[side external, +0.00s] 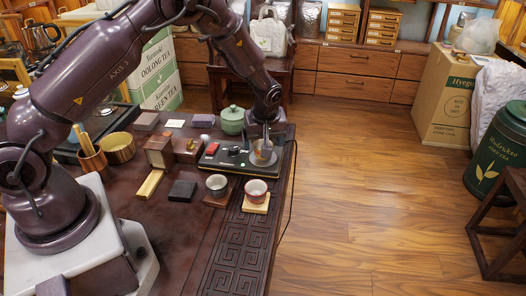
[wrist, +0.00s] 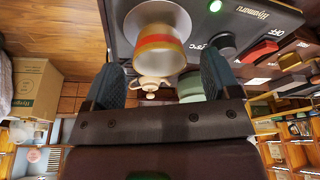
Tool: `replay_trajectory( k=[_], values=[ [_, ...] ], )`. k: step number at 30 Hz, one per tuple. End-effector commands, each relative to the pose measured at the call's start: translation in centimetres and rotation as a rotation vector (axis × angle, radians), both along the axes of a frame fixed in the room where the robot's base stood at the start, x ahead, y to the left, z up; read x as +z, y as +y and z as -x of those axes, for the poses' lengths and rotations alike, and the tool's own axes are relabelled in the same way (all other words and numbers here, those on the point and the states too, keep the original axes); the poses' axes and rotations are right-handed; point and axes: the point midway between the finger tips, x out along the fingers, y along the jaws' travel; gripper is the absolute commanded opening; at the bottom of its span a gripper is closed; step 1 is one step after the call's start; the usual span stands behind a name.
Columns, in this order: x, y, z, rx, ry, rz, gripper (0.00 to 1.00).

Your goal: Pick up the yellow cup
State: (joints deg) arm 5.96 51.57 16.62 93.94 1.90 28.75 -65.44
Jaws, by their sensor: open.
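The yellow cup (wrist: 158,55), with an orange-red band, stands on the round pale plate of a black appliance (wrist: 205,22) in the wrist view. In the side view the cup (side external: 263,152) is partly hidden by my gripper fingers, at the right end of the appliance (side external: 222,167). My gripper (wrist: 160,82) is open, its two dark fingers apart to the left and right of the cup's near part. In the side view my gripper (side external: 265,142) reaches down at the cup. I cannot tell whether a finger touches it.
A grey cup (side external: 217,183) and a red-and-white cup (side external: 256,187) stand on coasters in front of the appliance. A green lidded pot (side external: 232,121) stands behind it. Wooden boxes (side external: 160,151) are to the left. The carved table front (side external: 240,250) is clear.

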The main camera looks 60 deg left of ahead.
Motion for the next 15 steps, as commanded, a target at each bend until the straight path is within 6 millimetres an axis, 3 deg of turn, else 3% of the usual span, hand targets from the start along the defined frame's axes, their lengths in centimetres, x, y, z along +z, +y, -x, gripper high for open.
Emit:
replay_trajectory(
  k=[4,12,13,15],
  values=[
    [-1.8,0.5,-0.2,0.001,0.002,-0.001,0.82],
    [-2.2,0.6,-0.3,-0.001,-0.001,-0.001,0.82],
    [-2.2,0.6,-0.3,-0.001,-0.001,-0.001,0.8],
    [-2.2,0.6,-0.3,-0.001,-0.001,-0.001,0.64]
  ],
)
